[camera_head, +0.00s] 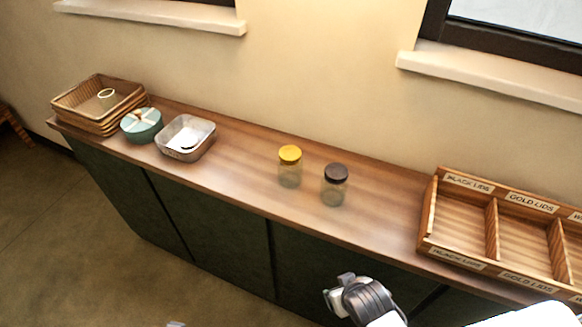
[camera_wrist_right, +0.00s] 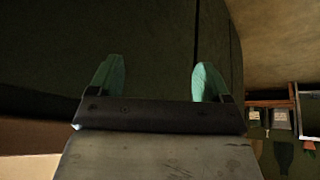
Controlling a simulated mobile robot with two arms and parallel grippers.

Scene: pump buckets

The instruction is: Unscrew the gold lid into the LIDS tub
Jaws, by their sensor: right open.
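A glass jar with a gold lid (camera_head: 290,154) stands upright on the wooden counter, the lid on its top. A wooden divided tray (camera_head: 429,215) at the right has compartments labelled BLACK LIDS and GOLD LIDS, and a third label is cut off by the frame edge. The visible compartments look empty. I see no container labelled only LIDS. My right gripper (camera_head: 338,296) is in front of the counter, below and apart from the jars. In the right wrist view its two green fingers (camera_wrist_right: 160,78) are apart with nothing between them. My left gripper is not clearly visible.
A jar with a dark lid (camera_head: 335,184) stands close to the right of the gold-lidded jar. A metal pan (camera_head: 185,138), a round teal container (camera_head: 141,125) and stacked wicker baskets (camera_head: 99,103) sit at the left. The counter (camera_head: 240,175) is clear between the pan and jars.

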